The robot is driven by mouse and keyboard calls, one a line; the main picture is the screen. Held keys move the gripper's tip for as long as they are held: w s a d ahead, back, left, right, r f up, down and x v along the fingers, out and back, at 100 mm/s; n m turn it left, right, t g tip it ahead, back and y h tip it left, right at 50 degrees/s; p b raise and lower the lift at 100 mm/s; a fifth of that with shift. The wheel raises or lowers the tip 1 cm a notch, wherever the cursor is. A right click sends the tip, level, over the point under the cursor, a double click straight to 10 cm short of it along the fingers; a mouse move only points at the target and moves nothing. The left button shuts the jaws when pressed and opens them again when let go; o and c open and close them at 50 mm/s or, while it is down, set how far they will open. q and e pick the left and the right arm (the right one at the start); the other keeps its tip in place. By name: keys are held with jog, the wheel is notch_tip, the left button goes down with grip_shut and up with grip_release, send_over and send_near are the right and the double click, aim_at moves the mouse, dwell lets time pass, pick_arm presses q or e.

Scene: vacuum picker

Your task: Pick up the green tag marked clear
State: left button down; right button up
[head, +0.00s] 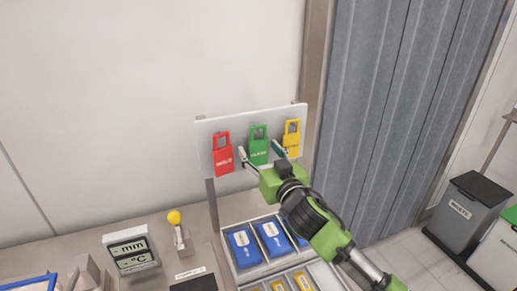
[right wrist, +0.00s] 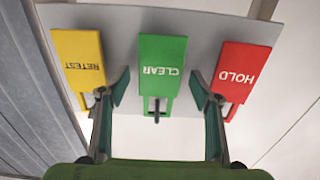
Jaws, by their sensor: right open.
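The green tag marked CLEAR (head: 258,146) hangs in the middle of a pale upright board (head: 206,133); it also shows in the right wrist view (right wrist: 161,66), hook end down. The red tag marked HOLD (head: 222,156) hangs to its left in the head view and the yellow tag marked RETEST (head: 292,138) to its right. My right gripper (head: 260,153) is open and empty in front of the board. In the right wrist view its fingertips (right wrist: 158,88) stand on either side of the green tag, with a gap on each side. My left gripper is not in view.
Below the board is a tray (head: 234,272) with blue and yellow packs. A display reading mm and °C (head: 131,253) and a yellow-knobbed lever (head: 174,218) stand on the counter. A grey curtain (head: 400,90) and a grey bin (head: 468,212) are at the right.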

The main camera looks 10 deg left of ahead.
jog(key=c, duration=1.1)
